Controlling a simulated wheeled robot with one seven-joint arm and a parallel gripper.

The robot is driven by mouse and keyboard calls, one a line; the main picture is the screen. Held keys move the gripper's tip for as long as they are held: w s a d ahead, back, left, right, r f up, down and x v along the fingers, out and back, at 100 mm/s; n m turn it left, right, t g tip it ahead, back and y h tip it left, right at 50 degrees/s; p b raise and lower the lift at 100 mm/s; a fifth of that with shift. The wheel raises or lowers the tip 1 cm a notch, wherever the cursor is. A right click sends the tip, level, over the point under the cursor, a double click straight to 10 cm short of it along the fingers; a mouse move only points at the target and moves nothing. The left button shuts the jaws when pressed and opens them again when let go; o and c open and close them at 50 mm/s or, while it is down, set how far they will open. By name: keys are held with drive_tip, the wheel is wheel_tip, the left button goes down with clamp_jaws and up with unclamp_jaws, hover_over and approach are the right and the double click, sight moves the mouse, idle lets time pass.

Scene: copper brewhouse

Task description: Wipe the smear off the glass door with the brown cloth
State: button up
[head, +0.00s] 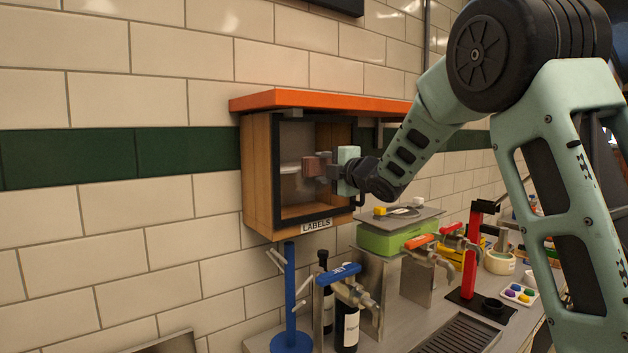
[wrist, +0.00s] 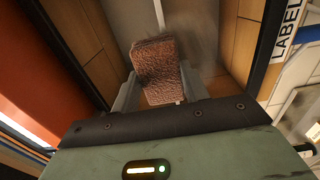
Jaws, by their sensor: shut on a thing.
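The brown cloth (wrist: 158,64) is a folded, textured pad between the two fingers of my gripper (wrist: 160,95) in the wrist view. My gripper is shut on it. In the head view the cloth (head: 313,167) is at the glass door (head: 332,133), a dark-framed pane on a wooden wall cabinet. My gripper (head: 325,170) reaches it from the right. The smear (wrist: 200,38) shows as a dark greyish haze on the glass beside and above the cloth in the wrist view. I cannot tell whether the cloth touches the glass.
The cabinet has an orange top (head: 300,99) and a LABELS sign (head: 316,225). Below stand a blue stand (head: 290,300), dark bottles (head: 347,325), taps and a green box (head: 400,236) on the counter. The tiled wall at left is clear.

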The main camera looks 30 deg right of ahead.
wheel_tip(320, 180, down, 7)
drive_tip(key=b, duration=0.7)
drive_tip(key=shift+r, duration=0.25)
drive_tip(key=shift+r, duration=0.1)
wheel_tip(320, 180, up, 7)
drive_tip(key=p, duration=0.3)
drive_tip(key=shift+p, duration=0.35)
drive_tip(key=shift+f, duration=0.2)
wheel_tip(320, 180, down, 7)
drive_tip(key=b, duration=0.7)
drive_tip(key=shift+f+b, duration=0.15)
drive_tip(key=shift+b, duration=0.25)
drive_tip(key=shift+r, duration=0.2)
